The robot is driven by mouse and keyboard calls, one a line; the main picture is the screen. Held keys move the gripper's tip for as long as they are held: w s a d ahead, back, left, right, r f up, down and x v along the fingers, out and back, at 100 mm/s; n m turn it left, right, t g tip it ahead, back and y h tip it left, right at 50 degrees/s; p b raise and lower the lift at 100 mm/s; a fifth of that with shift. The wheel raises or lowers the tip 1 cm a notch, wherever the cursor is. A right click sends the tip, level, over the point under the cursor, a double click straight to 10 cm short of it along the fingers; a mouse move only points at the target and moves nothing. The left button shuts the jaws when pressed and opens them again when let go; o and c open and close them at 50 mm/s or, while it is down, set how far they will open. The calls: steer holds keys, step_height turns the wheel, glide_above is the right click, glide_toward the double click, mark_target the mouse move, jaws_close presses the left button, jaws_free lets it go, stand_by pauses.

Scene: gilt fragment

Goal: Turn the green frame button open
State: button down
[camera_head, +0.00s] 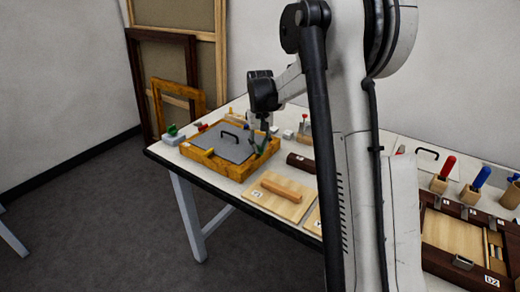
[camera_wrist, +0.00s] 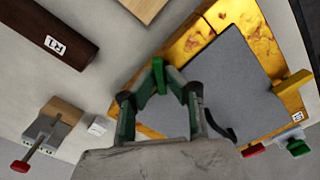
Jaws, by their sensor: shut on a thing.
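The gilt frame (camera_head: 233,172) lies flat on the white table with a grey panel (camera_head: 222,146) inside it. The panel has a dark handle. In the wrist view the frame's gilt edge (camera_wrist: 231,13) and the panel (camera_wrist: 232,78) are at the right. The green frame button (camera_wrist: 158,73) stands at the frame's edge, between my fingertips. My gripper (camera_wrist: 158,88) is shut on it; its fingers also carry green parts. In the head view my gripper (camera_head: 262,147) is at the frame's right side, and the button is hard to make out. A yellow button (camera_wrist: 293,82) sits on another side.
A dark bar labelled R1 (camera_wrist: 38,30) lies beside the frame. A pale board (camera_head: 280,195) with a wooden block is in front. A red-handled clamp (camera_wrist: 42,145) and a small white block (camera_wrist: 98,126) stand near the gripper. A green-topped device (camera_head: 173,132) is behind the frame.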

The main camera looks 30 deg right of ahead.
mark_target(260, 148)
steer(key=m+b, duration=0.1)
steer(key=m, duration=0.4)
steer(key=shift+m, duration=0.3)
steer(key=shift+m+b, duration=0.45)
steer(key=shift+m, duration=1.85)
steer(key=c, duration=1.8)
jaws_free()
step_height(260, 148, up, 12)
steer(key=shift+r, duration=0.1)
